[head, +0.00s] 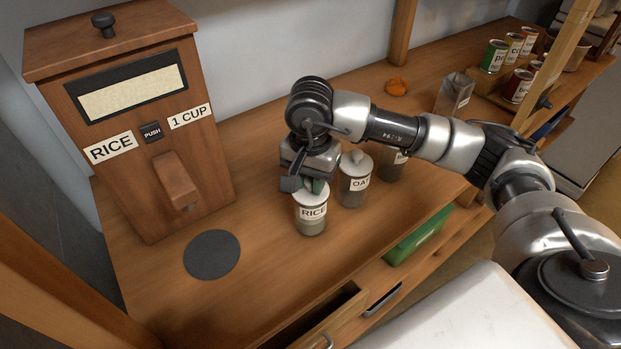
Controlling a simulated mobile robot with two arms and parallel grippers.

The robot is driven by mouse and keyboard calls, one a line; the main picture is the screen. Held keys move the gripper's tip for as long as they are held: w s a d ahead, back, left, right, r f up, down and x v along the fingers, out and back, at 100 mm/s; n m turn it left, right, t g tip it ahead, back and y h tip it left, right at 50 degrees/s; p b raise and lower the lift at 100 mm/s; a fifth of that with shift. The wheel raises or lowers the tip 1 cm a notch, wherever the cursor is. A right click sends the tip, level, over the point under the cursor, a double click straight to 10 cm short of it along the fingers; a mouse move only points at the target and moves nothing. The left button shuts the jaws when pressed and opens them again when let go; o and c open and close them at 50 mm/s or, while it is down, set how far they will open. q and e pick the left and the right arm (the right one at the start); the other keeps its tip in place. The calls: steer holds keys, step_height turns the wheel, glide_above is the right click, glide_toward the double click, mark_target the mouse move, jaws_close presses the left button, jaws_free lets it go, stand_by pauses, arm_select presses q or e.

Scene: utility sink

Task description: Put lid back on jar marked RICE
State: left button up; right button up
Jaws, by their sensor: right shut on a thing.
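The jar marked RICE (312,222) stands upright on the wooden counter, left of the jar marked OAT. Its pale lid (311,198) is at the jar's mouth and looks roughly level; I cannot tell whether it is fully seated. My right gripper (308,184) points down from above and is shut on the lid, hiding its knob and far side. My left gripper is not in view.
The OAT jar (354,180) with its lid on stands close to the right, with another jar (393,165) behind. A wooden RICE dispenser (136,110) stands at left, a dark round pad (211,254) before it. A drawer (309,325) is open below the front edge.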

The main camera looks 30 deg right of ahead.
steer(key=o, duration=1.5)
steer(key=shift+c, duration=0.2)
steer(key=shift+r, duration=0.1)
steer(key=shift+r+p, duration=1.45)
steer(key=shift+r, duration=1.95)
jaws_close()
